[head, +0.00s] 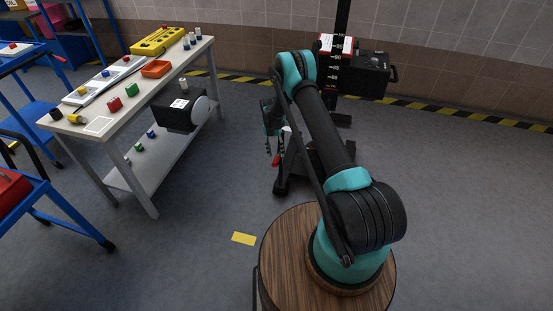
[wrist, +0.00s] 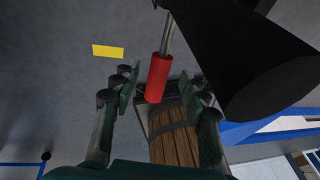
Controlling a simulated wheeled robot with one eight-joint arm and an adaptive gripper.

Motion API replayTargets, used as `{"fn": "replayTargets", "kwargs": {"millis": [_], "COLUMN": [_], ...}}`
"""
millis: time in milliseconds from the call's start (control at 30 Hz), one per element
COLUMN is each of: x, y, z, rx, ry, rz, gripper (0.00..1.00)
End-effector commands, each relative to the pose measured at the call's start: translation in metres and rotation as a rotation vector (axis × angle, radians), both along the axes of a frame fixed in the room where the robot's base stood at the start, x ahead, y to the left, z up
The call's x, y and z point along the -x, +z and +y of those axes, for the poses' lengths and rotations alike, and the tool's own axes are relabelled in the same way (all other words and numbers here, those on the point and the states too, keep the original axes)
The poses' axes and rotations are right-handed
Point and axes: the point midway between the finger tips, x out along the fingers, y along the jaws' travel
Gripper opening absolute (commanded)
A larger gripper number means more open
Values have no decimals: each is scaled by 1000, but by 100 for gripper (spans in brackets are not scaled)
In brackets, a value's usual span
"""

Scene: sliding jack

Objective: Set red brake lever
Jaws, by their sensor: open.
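The red brake lever (wrist: 158,78) is a red cylindrical grip on a thin metal rod. In the wrist view it appears between the two fingertips of my gripper (wrist: 157,88), with a visible gap on each side. I cannot tell whether it lies between the fingers in depth or beyond them. In the head view the red lever (head: 276,160) shows small, just below my gripper (head: 273,145), beside the black base of the jack stand (head: 283,183). My gripper is open and empty, pointing down. My arm hides part of the stand.
A dark cylindrical part (wrist: 265,85) sits close to the right of the lever. The jack's upright carries a red and white block (head: 336,45) and a black box (head: 368,75). A cluttered workbench (head: 150,97) stands left; floor with a yellow mark (head: 243,238) is clear.

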Motion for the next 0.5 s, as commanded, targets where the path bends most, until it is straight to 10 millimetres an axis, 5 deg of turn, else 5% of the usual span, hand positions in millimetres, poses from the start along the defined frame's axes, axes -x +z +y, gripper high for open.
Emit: {"fn": "replayTargets", "kwargs": {"millis": [233, 500], "x": [-14, -21], "y": [47, 69], "z": [5, 8], "rx": [0, 0], "ry": [0, 0], "rz": [0, 0], "gripper": [44, 44]}}
